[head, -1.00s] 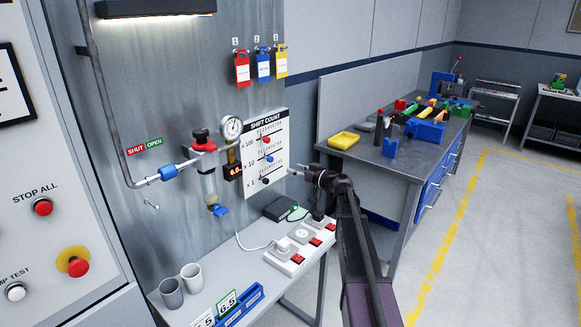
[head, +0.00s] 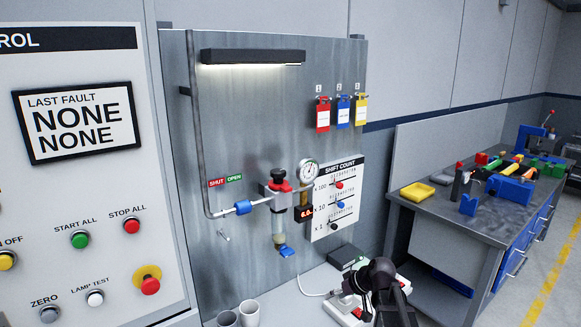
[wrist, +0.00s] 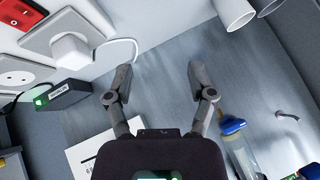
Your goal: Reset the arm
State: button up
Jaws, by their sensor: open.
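My gripper (wrist: 158,85) shows in the wrist view with its two fingers spread apart and nothing between them. The grey metal back panel (wrist: 165,60) lies beyond the fingertips. In the head view my dark arm (head: 385,285) stands at the bottom, right of centre, in front of the small shelf with the power strip (head: 350,307). The fingertips cannot be made out in the head view.
A control panel (head: 75,185) stands at the left. The back panel holds a regulator with a gauge (head: 309,171), a shift count board (head: 345,190) and hanging tags (head: 323,115). Two cups (head: 248,313) stand low on the shelf. A workbench (head: 455,220) with tools stands at the right.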

jog(key=s+d+f+m+g+h, duration=0.1)
jog(key=s+f+m+g+h, duration=0.1)
jog(key=s, duration=0.6)
jog(key=s+d+f+m+g+h, duration=0.2)
jog(key=s+h, duration=0.3)
jog(key=s, duration=0.3)
jog(key=shift+s+d+f, duration=0.15)
jog(key=shift+s, duration=0.1)
